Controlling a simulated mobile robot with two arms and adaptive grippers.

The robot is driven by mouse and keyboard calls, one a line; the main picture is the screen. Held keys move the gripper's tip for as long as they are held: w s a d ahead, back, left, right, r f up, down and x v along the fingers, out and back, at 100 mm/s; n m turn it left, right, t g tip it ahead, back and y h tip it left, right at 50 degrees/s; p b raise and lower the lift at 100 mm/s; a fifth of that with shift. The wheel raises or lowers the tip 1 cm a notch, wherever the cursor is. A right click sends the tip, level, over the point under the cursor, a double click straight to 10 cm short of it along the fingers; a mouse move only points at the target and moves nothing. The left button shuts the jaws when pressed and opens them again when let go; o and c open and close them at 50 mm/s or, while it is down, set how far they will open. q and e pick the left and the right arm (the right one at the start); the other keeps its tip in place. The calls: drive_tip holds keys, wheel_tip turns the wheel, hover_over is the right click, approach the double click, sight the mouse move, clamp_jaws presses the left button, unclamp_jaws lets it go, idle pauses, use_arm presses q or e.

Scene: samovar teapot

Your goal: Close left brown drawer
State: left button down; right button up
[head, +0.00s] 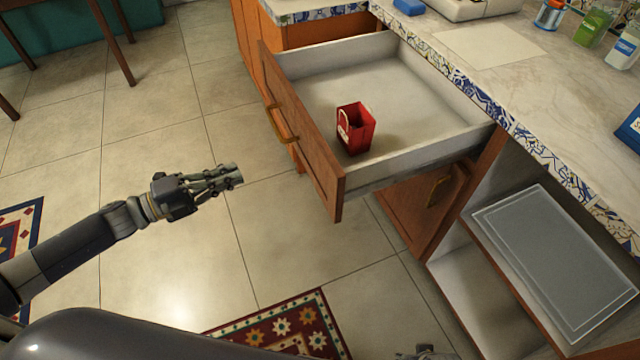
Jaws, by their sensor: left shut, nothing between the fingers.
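The brown drawer (312,148) is pulled far out from under the counter. Its front faces left and carries a brass handle (279,124). A small red box (358,128) stands inside on the pale drawer floor. My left gripper (234,177) is shut and empty. In the picture it is to the left of the drawer front, apart from it and a little below the handle. A small grey part at the bottom edge looks like my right gripper (428,353); it is mostly cut off, and its fingers cannot be made out.
The marble counter (490,48) with a patterned tile edge runs along the right, with bottles at its back. Below the drawer are a brown cabinet door (425,205) and an open compartment with a grey tray (555,260). Tiled floor is free around my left gripper; a patterned rug (285,325) lies below.

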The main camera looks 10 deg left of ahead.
use_arm(q)
drive_tip(key=s+d+r+m+g+h, duration=0.1)
drive_tip(key=d+m+g, duration=0.1)
approach(311, 154)
drive_tip(key=x, duration=0.7)
drive_tip(key=shift+f, duration=0.25)
use_arm(e)
drive_tip(key=shift+w+d+r, duration=0.1)
drive_tip(key=shift+d+r, duration=0.05)
drive_tip(key=shift+r, duration=0.35)
use_arm(q)
drive_tip(key=shift+w, duration=0.1)
